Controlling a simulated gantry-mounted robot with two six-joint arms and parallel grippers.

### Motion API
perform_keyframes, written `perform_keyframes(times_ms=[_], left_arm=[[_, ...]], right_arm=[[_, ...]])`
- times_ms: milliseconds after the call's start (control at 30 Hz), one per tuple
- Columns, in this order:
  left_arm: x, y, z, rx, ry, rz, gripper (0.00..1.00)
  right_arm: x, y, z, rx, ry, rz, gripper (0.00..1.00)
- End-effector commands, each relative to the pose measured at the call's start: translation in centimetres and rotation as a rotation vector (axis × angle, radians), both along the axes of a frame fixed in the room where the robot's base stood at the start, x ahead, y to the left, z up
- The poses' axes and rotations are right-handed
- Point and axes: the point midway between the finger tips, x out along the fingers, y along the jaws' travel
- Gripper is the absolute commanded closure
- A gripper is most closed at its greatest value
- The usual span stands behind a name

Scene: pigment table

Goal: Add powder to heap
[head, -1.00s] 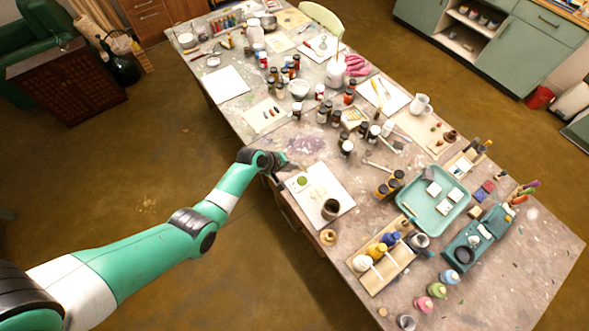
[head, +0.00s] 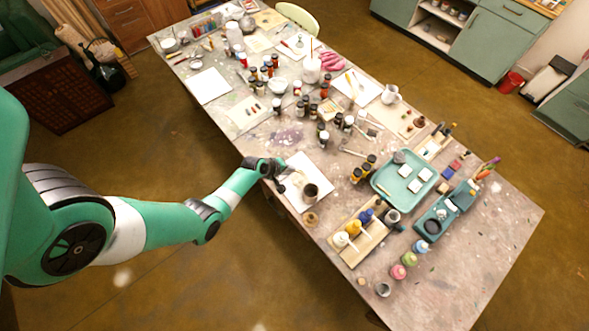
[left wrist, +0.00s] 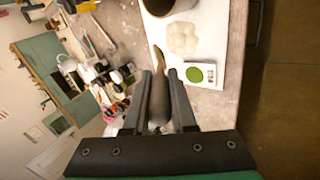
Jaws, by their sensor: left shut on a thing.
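My left gripper (head: 280,170) is at the near edge of the table, beside a white board (head: 322,174). In the left wrist view its two fingers (left wrist: 160,90) are shut on a dark, rounded tool handle (left wrist: 159,104). A narrow brownish-yellow tip (left wrist: 160,60) points ahead from it, over the board's edge. A pale, lumpy powder heap (left wrist: 183,38) lies on the board (left wrist: 208,35), apart from the tip. A small white tray with a green disc of powder (left wrist: 194,75) lies close to the right finger. My right gripper is not in view.
A dark cup (head: 310,191) stands on the board, beyond the heap. Close by are a small tan pot (head: 311,219), a wooden bottle rack (head: 352,253) and a teal tray (head: 400,194). Dark jars (head: 323,138) crowd the table's middle.

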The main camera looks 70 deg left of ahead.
Motion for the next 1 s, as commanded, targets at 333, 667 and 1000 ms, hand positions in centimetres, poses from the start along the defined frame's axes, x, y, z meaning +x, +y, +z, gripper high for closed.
perform_keyframes(times_ms=[333,667,1000], left_arm=[[0.0,0.0,-3.7,0.000,0.000,-0.001,1.00],[0.1,0.0,-6.0,0.000,0.000,-0.001,1.00],[0.1,0.0,-5.9,0.000,0.000,-0.001,1.00]], right_arm=[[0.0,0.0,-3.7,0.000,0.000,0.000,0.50],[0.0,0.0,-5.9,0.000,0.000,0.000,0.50],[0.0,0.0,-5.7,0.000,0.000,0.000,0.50]])
